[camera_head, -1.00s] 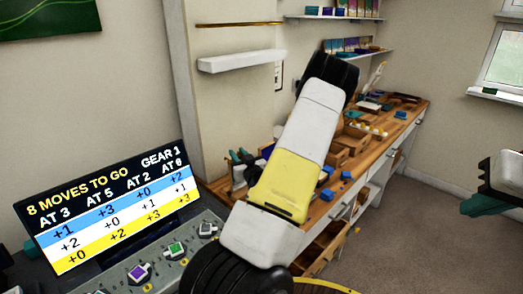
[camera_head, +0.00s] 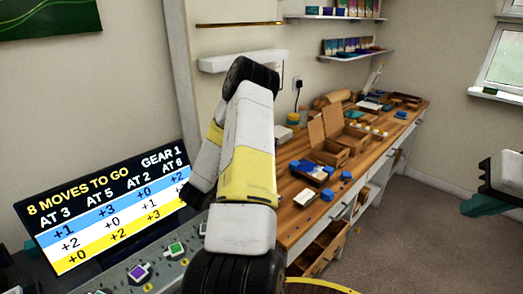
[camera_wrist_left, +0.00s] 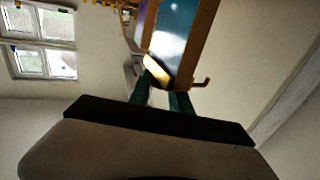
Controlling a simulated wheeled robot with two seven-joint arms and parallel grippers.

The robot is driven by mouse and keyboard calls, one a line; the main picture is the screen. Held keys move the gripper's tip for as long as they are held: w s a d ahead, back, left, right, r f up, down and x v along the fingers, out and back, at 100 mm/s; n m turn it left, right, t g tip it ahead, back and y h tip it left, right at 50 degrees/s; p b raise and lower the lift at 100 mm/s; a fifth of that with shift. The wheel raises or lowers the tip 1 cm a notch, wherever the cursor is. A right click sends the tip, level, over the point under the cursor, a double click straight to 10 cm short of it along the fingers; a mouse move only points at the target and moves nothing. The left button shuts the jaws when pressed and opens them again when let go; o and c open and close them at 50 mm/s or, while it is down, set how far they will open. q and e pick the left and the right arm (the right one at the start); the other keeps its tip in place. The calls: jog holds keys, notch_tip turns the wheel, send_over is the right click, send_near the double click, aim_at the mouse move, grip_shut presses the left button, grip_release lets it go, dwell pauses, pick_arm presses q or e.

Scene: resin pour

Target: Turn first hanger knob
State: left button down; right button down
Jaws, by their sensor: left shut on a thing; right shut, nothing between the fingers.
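In the left wrist view, the green fingers of my left gripper (camera_wrist_left: 165,98) are closed on a small tan-gold piece (camera_wrist_left: 157,70). This piece sits at the lower end of a hanging blue panel (camera_wrist_left: 183,38) with gold edges and a gold hook (camera_wrist_left: 203,83). I cannot tell for certain that it is a hanger knob. In the head view, my left arm fills the middle and its gripper is hidden. My right gripper (camera_head: 487,206) is at the right edge, shut and empty, away from everything.
A screen (camera_head: 105,212) reading "8 MOVES TO GO" stands at left behind a console with a purple knob (camera_head: 138,271) and a green knob (camera_head: 176,248). A wooden bench (camera_head: 300,222) with open boxes (camera_head: 328,148) runs along the wall. Floor at right is clear.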

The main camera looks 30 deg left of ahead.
pick_arm(q)
jog(key=shift+m+h, duration=0.8)
jog(key=shift+h, duration=0.5)
jog(key=c, duration=1.2)
grip_release()
jog(key=shift+o, duration=0.2)
jog(key=shift+w+r, duration=0.1)
jog(key=shift+w, duration=0.05)
